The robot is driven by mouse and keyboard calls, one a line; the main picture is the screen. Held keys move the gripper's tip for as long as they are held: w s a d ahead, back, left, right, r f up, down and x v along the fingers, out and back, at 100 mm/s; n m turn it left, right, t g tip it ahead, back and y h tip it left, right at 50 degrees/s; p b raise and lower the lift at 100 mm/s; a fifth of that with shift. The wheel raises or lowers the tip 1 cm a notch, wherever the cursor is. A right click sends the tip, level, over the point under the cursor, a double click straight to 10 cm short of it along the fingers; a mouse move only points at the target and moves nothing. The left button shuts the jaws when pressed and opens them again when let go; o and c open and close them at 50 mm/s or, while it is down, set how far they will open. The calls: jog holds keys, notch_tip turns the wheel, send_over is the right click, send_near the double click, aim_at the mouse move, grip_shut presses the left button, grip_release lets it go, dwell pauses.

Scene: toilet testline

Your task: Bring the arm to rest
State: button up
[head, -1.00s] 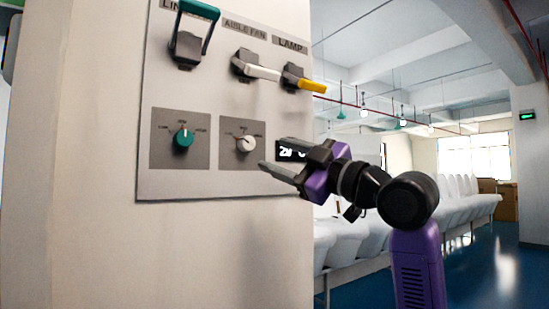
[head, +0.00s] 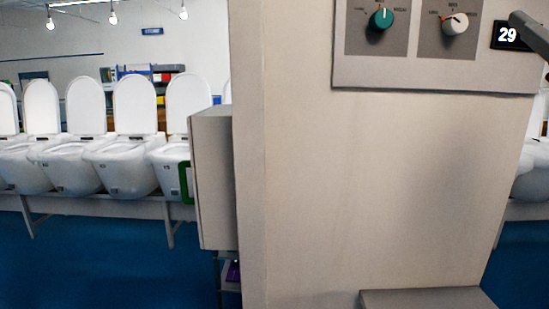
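Only a dark grey end piece of my gripper (head: 528,30) shows, at the upper right edge of the head view. It lies in front of the right side of the control panel (head: 420,78), by the small display (head: 505,36) that reads 29. I cannot tell whether it touches the panel. The rest of my gripper and arm is out of the picture, so its opening and any held thing are hidden.
The panel has a green knob (head: 381,19) and a white knob (head: 455,24) on a beige wall (head: 340,190). A grey box top (head: 425,298) juts out below. Blue floor (head: 100,265) is open there.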

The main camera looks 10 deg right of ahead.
jog(key=s+a+f+m+g+h, duration=0.1)
jog(key=a+f+m+h, duration=0.2)
jog(key=f, duration=0.9)
jog(key=s+a+f+m+g+h, duration=0.25)
jog(key=f+m, duration=0.25)
jog(key=f, duration=0.8)
jog(key=a+f+m+g+h, duration=0.1)
jog(key=a+f+m, duration=0.25)
jog(key=f, duration=0.85)
jog(key=s+a+f+n+g+y, duration=0.3)
jog(key=s+a+f+y, duration=0.2)
jog(key=s+a+f, duration=0.4)
jog(key=s+a+f+n+g+y, duration=0.3)
jog(key=s+a+f, duration=0.7)
jog(key=s+f, duration=0.4)
jog(key=shift+s+f+y, duration=0.4)
jog(key=shift+s+y, duration=0.45)
jog(key=shift+s, duration=0.3)
jog(key=shift+a+n, duration=0.1)
jog(key=shift+n, duration=0.15)
